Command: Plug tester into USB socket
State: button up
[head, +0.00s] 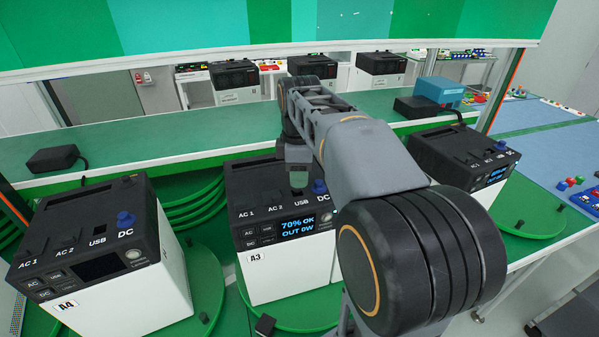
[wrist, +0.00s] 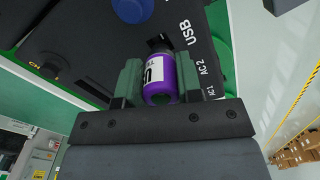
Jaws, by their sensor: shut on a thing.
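A black-topped power unit marked A3 (head: 283,272) stands on a green turntable, its screen (head: 297,227) reading 70% OK, OUT 0W. My gripper (head: 298,182) is over the back middle of its top, by the row of sockets. In the wrist view my gripper (wrist: 158,85) is shut on a purple tester (wrist: 161,85) between its green fingers. The tester's far end points at a dark opening beside the USB label (wrist: 186,29). I cannot tell whether it is in the socket or just above it. The head view hides the USB socket and the tester.
Unit A4 (head: 130,285) stands at left with a dark screen and a blue DC knob. Another unit (head: 462,157) stands at right, its screen lit. A black adapter (head: 53,159) and a blue box (head: 438,90) sit on the shelf behind.

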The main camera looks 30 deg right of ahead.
jog(key=shift+f+b, duration=0.95)
jog(key=shift+f, duration=0.4)
dwell(0.5)
jog(key=o, duration=1)
